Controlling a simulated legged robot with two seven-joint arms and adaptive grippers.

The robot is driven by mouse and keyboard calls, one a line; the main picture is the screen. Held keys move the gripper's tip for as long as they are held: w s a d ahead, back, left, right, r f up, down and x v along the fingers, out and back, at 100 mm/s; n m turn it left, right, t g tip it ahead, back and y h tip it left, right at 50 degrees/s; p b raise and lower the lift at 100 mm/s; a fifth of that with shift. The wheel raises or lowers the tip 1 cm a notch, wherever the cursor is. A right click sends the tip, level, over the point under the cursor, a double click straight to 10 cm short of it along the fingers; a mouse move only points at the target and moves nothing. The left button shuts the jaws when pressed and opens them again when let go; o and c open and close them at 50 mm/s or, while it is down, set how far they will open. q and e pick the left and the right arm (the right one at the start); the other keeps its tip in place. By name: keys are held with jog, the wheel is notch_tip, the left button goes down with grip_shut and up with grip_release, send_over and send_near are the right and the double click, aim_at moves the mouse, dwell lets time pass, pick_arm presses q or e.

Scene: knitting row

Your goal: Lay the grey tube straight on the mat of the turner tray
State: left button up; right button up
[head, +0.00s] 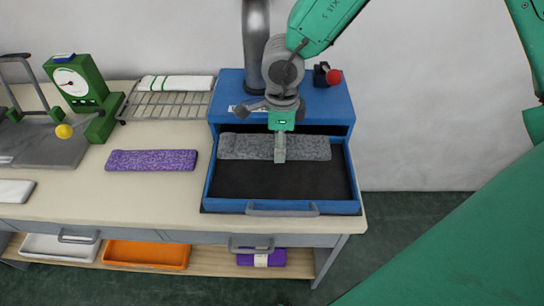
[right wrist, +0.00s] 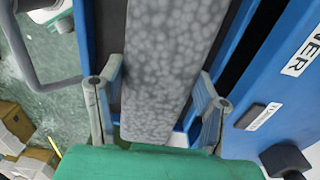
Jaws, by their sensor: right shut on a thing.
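The grey tube (head: 238,147) is a flat speckled strip at the back of the open blue turner tray (head: 207,182), lying straight from left to right over the tray's dark mat (head: 300,183). Whether it rests on the mat or is held just above it, I cannot tell. My right gripper (head: 280,156) comes down from above and is shut on the tube near its middle. In the right wrist view, the tube (right wrist: 165,60) runs between the two fingers (right wrist: 158,108). My left gripper is not in view.
The blue turner housing (head: 228,88) stands behind the tray, with a red knob (head: 334,77) on top. To the left lie a purple tube (head: 152,160), a wire rack (head: 165,107) with a white-green tube (head: 177,82), and a green dial machine (head: 78,82). The front of the mat is bare.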

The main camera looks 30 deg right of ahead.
send_over(279, 170)
notch_tip(279, 170, down, 4)
jog(key=shift+s+f, duration=0.1)
jog(key=shift+s, duration=0.05)
jog(key=shift+w+f, duration=0.2)
jog(key=shift+f, duration=0.15)
jog(key=shift+s+f, duration=0.1)
jog(key=shift+f, duration=1.5)
jog(key=shift+f, duration=0.1)
jog(key=o, duration=0.9)
notch_tip(279, 170, up, 12)
jog(key=shift+r, duration=0.1)
